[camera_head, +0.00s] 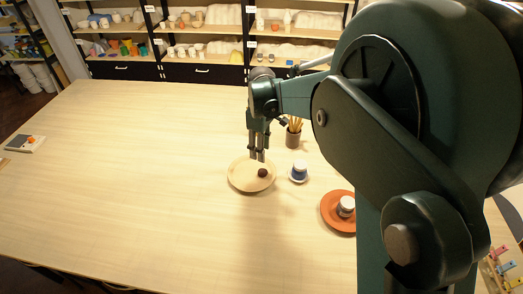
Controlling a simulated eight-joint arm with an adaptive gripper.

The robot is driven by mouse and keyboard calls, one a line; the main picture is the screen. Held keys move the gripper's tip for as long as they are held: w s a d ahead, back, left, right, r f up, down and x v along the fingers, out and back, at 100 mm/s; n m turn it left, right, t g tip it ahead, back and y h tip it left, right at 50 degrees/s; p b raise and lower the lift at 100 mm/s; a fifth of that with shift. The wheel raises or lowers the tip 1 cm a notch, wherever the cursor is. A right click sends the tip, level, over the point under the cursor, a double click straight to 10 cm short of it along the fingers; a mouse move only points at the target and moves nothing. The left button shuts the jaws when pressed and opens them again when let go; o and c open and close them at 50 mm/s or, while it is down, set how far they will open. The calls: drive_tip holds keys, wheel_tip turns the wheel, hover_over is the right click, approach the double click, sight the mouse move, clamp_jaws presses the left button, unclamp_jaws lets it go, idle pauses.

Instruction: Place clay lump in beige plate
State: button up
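A beige plate (240,182) lies on the table near its middle. A small dark lump, which looks like the clay lump (262,173), shows against the right part of the plate and appears to rest in it. My gripper (257,157) points down over the plate, with its fingertips just above the lump in the picture. A small gap shows between the fingertips and the lump, so the lump does not look held. The fingers look close together; at this size I cannot tell whether they are open or shut.
A blue-and-white cup (299,171) on a small saucer stands right of the plate. Behind it is a brown pot of brushes (294,136). An orange plate (333,220) holding a white-topped jar (346,205) is further right. The table's left side (130,170) is mostly clear.

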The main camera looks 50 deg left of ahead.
idle(0.8)
drive_tip(key=w+d+r+m+t+y, duration=0.1)
drive_tip(key=w+d+r+m, duration=0.3)
drive_tip(key=d, duration=0.7)
drive_tip(key=w+d+r+m, duration=0.1)
drive_tip(key=w+d+r, duration=0.55)
drive_tip(key=d, duration=0.35)
drive_tip(key=w+d+r+m+t+y, duration=0.1)
drive_tip(key=w+d+r+m, duration=0.35)
drive_tip(key=d, duration=0.65)
drive_tip(key=s+d+r+m+t, duration=0.1)
drive_tip(key=d+r+m, duration=0.1)
drive_tip(key=d, duration=0.9)
drive_tip(key=s+d+r+m+t, duration=0.1)
drive_tip(key=d+r+m, duration=0.1)
drive_tip(key=d, duration=0.9)
drive_tip(key=s+d+r+m+t, duration=0.1)
drive_tip(key=d+r+m, duration=0.2)
drive_tip(key=d, duration=0.7)
drive_tip(key=s+d+f+m+t+h, duration=0.1)
drive_tip(key=s+d+f+m, duration=0.1)
drive_tip(key=s+d, duration=0.3)
drive_tip(key=s+d+f+m+t+h, duration=0.1)
drive_tip(key=s+d+m, duration=0.3)
drive_tip(key=d, duration=0.8)
drive_tip(key=shift+s+d+f, duration=0.35)
drive_tip(key=shift+s+f, duration=0.5)
drive_tip(key=shift+s, duration=0.25)
